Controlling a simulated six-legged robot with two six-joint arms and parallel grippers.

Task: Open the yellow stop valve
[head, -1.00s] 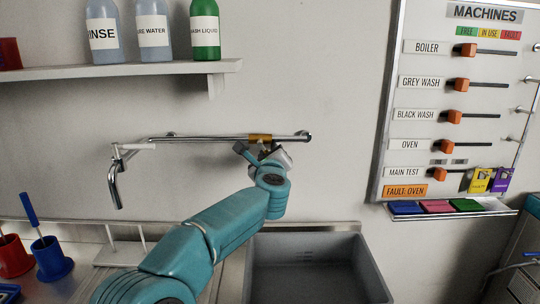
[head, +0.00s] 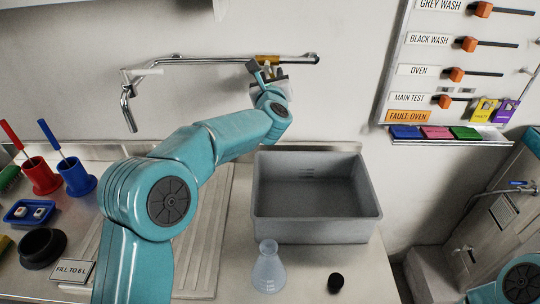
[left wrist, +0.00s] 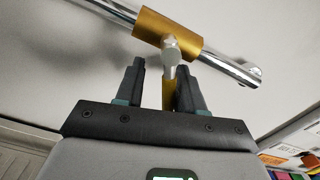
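The yellow stop valve (head: 267,59) is a gold-yellow sleeve on the chrome wall pipe, near its right end. It also shows at the top of the left wrist view (left wrist: 150,22). A silver knob (left wrist: 170,47) with a short yellow stem (left wrist: 168,95) sticks out from it toward my gripper. My left gripper (left wrist: 160,68) is open, with one dark finger on each side of the stem. The right finger looks close to the stem; contact cannot be told. In the head view my left gripper (head: 268,74) is just below the valve, partly hidden by its wrist.
The pipe (head: 210,60) ends in a spout (head: 128,108) at the left. A grey sink (head: 315,232) is below, with a flask (head: 268,268) and a black stopper (head: 336,282) in front. Red (head: 42,176) and blue (head: 76,178) holders stand left. A machines board (head: 455,60) hangs right.

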